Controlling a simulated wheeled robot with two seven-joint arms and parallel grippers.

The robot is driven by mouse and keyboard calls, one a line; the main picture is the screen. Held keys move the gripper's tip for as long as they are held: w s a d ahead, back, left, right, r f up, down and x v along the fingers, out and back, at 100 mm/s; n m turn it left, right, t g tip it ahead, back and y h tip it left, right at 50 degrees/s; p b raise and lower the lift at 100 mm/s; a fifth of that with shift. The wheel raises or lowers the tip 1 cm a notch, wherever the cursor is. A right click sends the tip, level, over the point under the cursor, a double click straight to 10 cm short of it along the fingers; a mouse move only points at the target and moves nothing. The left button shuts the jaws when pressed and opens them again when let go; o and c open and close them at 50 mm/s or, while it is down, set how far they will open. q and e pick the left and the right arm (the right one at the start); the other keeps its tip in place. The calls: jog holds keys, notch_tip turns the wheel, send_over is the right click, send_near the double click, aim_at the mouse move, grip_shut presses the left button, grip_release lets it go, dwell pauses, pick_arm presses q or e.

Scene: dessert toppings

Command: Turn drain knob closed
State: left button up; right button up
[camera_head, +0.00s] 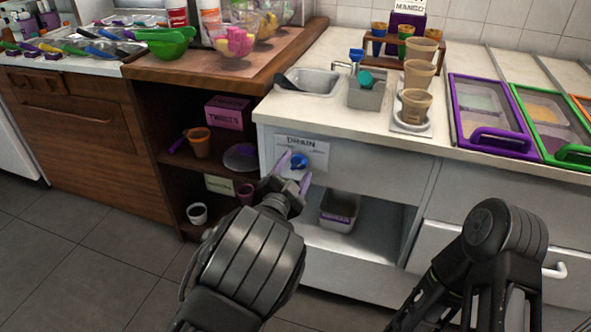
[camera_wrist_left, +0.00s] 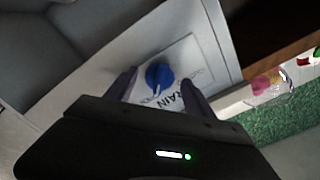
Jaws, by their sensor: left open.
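The blue drain knob (camera_head: 299,160) sits on a white panel marked DRAIN (camera_head: 310,146) on the cabinet front below the sink. My left gripper (camera_head: 293,171) is at the panel with its purple fingers open, one on each side of the knob. In the left wrist view the blue knob (camera_wrist_left: 159,77) shows between the two fingertips (camera_wrist_left: 158,82), with gaps beside it. I cannot tell whether a finger touches it. My right arm shows at the lower right of the head view, but its fingertips are not clearly seen.
Above the knob, the counter holds a small sink (camera_head: 314,80), a grey container (camera_head: 367,97) and stacked cups (camera_head: 415,106). A grey bin (camera_head: 339,211) stands on the lower shelf. A pink box (camera_head: 227,113) and cups stand on the shelves at left.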

pick_arm(q)
jog(key=shift+w, duration=0.2)
jog(key=shift+c, duration=0.2)
grip_shut()
dwell(0.4)
